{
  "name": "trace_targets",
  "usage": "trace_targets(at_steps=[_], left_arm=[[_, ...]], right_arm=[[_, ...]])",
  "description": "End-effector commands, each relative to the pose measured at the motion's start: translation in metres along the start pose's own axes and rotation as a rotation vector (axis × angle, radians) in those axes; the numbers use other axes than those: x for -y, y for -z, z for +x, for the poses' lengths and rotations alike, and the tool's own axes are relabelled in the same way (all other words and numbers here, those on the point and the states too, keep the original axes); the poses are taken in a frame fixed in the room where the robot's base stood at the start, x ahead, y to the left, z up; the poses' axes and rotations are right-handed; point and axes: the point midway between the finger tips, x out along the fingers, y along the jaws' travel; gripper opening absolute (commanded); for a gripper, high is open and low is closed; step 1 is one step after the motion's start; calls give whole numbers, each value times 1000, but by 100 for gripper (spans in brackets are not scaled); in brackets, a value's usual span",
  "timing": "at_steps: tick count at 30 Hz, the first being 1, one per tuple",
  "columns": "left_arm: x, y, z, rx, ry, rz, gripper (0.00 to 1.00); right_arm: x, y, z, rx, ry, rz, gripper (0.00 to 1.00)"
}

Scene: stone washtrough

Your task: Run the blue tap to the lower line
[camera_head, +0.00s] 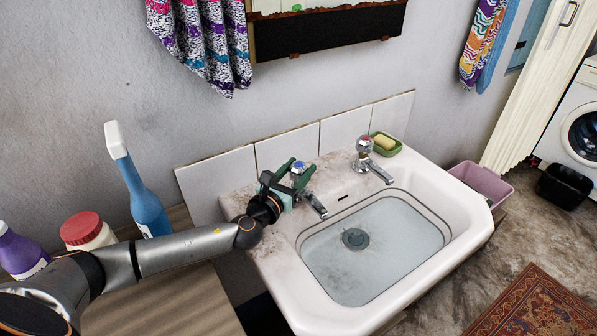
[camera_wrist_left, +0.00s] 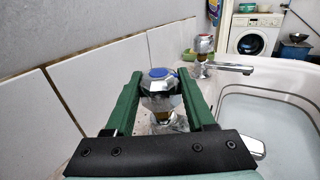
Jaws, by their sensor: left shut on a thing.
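The blue tap (camera_head: 299,167) stands at the left back of the white sink (camera_head: 470,222), its spout (camera_head: 315,204) pointing over the basin. My left gripper (camera_head: 293,173) is shut on its handle. In the left wrist view the blue cap (camera_wrist_left: 160,73) shows between the two green fingers (camera_wrist_left: 160,88). Clear water (camera_head: 385,255) stands in the basin over a dark round plug or drain (camera_head: 354,239). No stream from the spout can be made out. My right gripper is out of view.
A second tap with a red cap (camera_head: 364,144) stands to the right, beside a green dish with yellow soap (camera_head: 385,142).

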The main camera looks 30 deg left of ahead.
Motion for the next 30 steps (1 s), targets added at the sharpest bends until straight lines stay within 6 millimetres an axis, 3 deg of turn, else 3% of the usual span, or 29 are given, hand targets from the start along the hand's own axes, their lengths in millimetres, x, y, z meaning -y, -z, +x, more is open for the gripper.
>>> trace_targets(at_steps=[5, 17, 18, 26, 30], left_arm=[[-2, 2, 0, 3, 95, 2, 0], [0, -1, 0, 1, 129, 0, 0], [0, -1, 0, 1, 128, 0, 56], [0, -1, 0, 1, 128, 0, 85], [0, 0, 0, 1, 128, 0, 85]], right_arm=[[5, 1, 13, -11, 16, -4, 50], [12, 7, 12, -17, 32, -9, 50], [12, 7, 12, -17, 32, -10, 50], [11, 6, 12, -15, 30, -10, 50], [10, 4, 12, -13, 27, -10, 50]])
